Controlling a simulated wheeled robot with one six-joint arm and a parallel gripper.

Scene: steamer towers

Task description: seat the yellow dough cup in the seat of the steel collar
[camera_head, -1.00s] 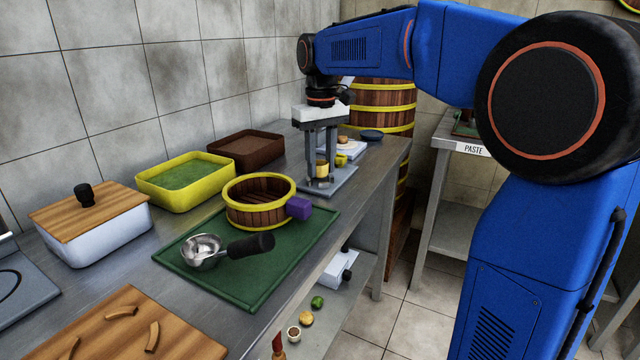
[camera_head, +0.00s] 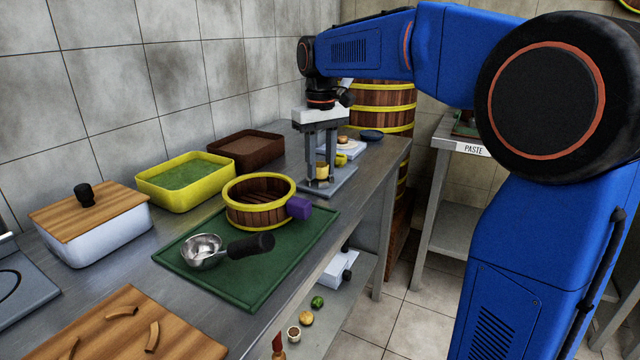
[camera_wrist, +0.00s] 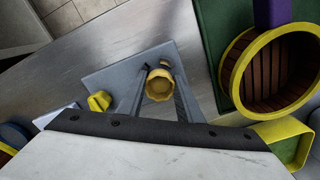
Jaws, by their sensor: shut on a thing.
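The yellow dough cup (camera_head: 322,172) is between the fingers of my gripper (camera_head: 321,178), which is shut on it. In the wrist view the cup (camera_wrist: 159,88) shows its pale rounded top between the two grey fingers. The cup is over a grey base plate (camera_head: 343,182) on the steel counter. The steel collar is mostly hidden by the cup and fingers, in both views. I cannot tell whether the cup touches the collar or is still just above it.
A wooden steamer ring (camera_head: 259,217) with yellow bands and a purple block (camera_head: 298,208) stand on a green mat (camera_head: 245,291), left of my gripper. Yellow and brown trays (camera_head: 246,149) stand along the wall.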

